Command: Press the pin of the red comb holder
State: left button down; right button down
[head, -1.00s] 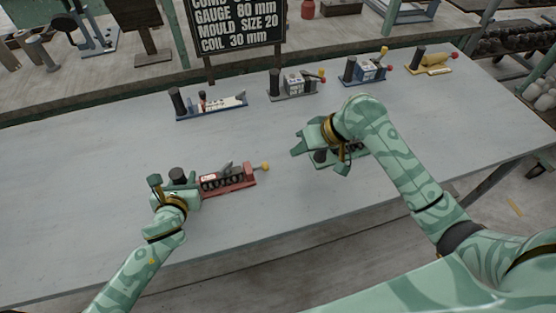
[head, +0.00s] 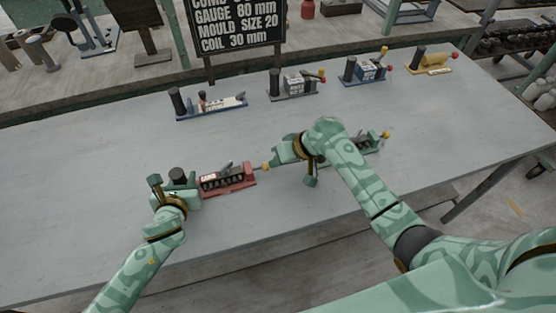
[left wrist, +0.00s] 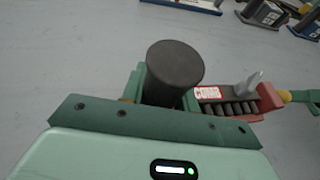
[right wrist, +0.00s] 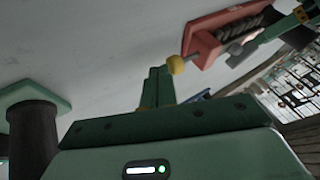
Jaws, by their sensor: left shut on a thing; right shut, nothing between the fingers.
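The red comb holder (head: 232,182) lies on the grey table, with a label and a row of dark coils. It also shows in the left wrist view (left wrist: 268,98) and right wrist view (right wrist: 205,44). Its pin has a yellow knob (head: 265,166) at the right end, also in the right wrist view (right wrist: 176,64). My left gripper (head: 174,186) is shut on the dark post (left wrist: 174,72) at the holder's left end. My right gripper (head: 273,161) is shut and empty, its fingertips (right wrist: 158,82) right by the knob; I cannot tell whether they touch.
A green holder (head: 368,146) stands to the right, partly hidden by my right arm. Blue (head: 212,106), grey (head: 293,91), another blue (head: 365,74) and yellow (head: 430,66) holders stand along the back. A dark sign (head: 238,22) stands behind. The table's middle is clear.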

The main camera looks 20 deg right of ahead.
pick_arm(q)
jog(key=shift+a+f, duration=0.1)
jog(key=shift+f, duration=0.05)
pick_arm(e)
jog(key=shift+a, duration=1.45)
jog(key=shift+s+r, duration=0.1)
jog(key=v, duration=1)
pick_arm(q)
jog(key=shift+s, duration=0.1)
jog(key=c, duration=1.1)
grip_release()
jog(key=shift+o, duration=0.5)
pick_arm(e)
jog(key=shift+d, duration=0.1)
